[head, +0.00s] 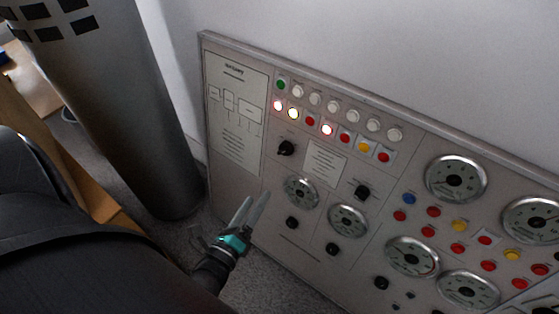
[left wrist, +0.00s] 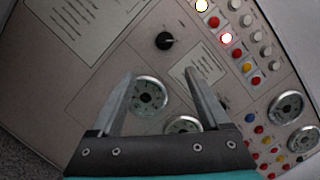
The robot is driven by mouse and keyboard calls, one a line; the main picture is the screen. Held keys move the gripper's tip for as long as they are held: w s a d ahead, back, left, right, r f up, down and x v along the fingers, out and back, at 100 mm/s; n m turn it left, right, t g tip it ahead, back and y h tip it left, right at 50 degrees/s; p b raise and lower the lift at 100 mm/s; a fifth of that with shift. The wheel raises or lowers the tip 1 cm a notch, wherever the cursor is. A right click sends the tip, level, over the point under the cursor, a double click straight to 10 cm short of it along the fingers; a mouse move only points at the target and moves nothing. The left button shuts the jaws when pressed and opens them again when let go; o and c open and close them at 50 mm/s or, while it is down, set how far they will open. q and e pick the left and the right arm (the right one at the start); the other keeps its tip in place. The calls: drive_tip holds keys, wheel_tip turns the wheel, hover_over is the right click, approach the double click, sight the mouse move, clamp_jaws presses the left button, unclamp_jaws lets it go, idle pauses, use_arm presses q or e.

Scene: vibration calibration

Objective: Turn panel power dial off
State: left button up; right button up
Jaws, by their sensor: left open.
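The grey control panel (head: 235,190) leans by the wall and fills the right half of the head view. A black dial (head: 286,148) sits below the lit buttons on its left part; a black dial also shows above my fingers in the left wrist view (left wrist: 165,41). Another black dial (head: 362,193) is lower right. No readable label tells which one is the power dial. My left gripper (head: 257,200) is open and empty, in front of the panel's lower left part, apart from the upper dial. Its two fingers (left wrist: 160,85) frame a round gauge in the left wrist view. My right gripper is not seen.
Round gauges (head: 301,192) and small black knobs (head: 292,222) lie close to my left fingers. Rows of coloured buttons (head: 345,139) run above, several lit. A grey column (head: 130,110) stands left of the panel. Carpet (head: 250,285) shows below.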

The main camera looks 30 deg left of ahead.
use_arm(q)
drive_tip(key=r+m, duration=0.1)
drive_tip(key=b, duration=0.2)
approach(282, 153)
drive_tip(key=w, duration=0.2)
drive_tip(key=shift+t, duration=0.3)
drive_tip(key=w, duration=0.1)
drive_tip(key=w+b, duration=0.1)
drive_tip(key=w+a, duration=0.1)
drive_tip(key=w, duration=0.1)
drive_tip(key=shift+f+b, duration=0.3)
drive_tip(key=shift+b, duration=0.1)
drive_tip(key=shift+w+a+b, duration=0.15)
drive_tip(key=shift+w+b, duration=0.25)
drive_tip(key=shift+w, duration=0.95)
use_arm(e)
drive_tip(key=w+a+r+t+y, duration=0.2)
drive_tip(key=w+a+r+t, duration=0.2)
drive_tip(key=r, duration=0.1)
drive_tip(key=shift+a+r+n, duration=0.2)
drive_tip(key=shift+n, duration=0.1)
use_arm(q)
clamp_jaws()
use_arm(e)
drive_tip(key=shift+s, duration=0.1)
